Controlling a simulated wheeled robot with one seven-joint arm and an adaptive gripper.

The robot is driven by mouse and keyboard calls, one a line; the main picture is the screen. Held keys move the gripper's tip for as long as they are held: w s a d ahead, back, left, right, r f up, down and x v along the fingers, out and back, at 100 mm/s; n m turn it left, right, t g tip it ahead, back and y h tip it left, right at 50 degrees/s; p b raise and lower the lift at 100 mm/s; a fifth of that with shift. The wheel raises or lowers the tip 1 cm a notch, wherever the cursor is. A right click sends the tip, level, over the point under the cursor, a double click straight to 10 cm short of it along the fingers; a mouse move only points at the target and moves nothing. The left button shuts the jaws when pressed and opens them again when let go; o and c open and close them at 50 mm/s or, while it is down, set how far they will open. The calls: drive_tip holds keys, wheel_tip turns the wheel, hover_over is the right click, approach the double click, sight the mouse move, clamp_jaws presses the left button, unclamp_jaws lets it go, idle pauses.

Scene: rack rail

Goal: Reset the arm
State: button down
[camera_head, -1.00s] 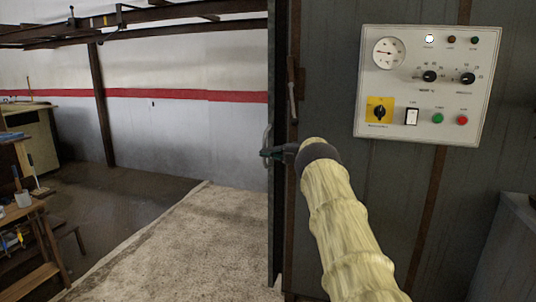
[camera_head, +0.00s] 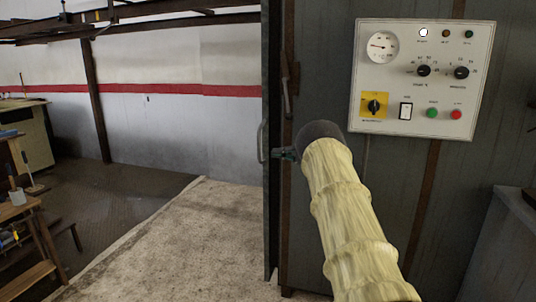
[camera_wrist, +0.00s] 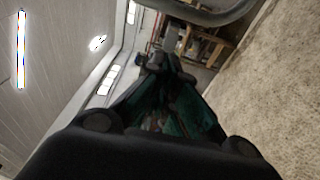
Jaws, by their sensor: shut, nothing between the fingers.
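My gripper (camera_head: 275,154) is at the end of my arm, which wears a pale yellow ribbed sleeve. In the head view it points left, close to the edge of the dark metal door and its upright handle (camera_head: 262,141). I cannot tell from the head view whether it touches the handle. In the wrist view my gripper (camera_wrist: 158,62) has its dark fingers together with nothing between them. A grey curved bar (camera_wrist: 205,15) crosses the top of that view, just beyond the fingertips.
A control panel (camera_head: 421,78) with dials, knobs and buttons is on the dark wall at right. A wooden workbench (camera_head: 18,210) stands at far left. The pale concrete floor (camera_head: 180,240) is clear. A grey cabinet (camera_head: 505,245) is at lower right.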

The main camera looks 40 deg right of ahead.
drive_tip(key=shift+s+d+r, duration=0.1)
drive_tip(key=shift+s+d, duration=0.25)
drive_tip(key=shift+s, duration=0.15)
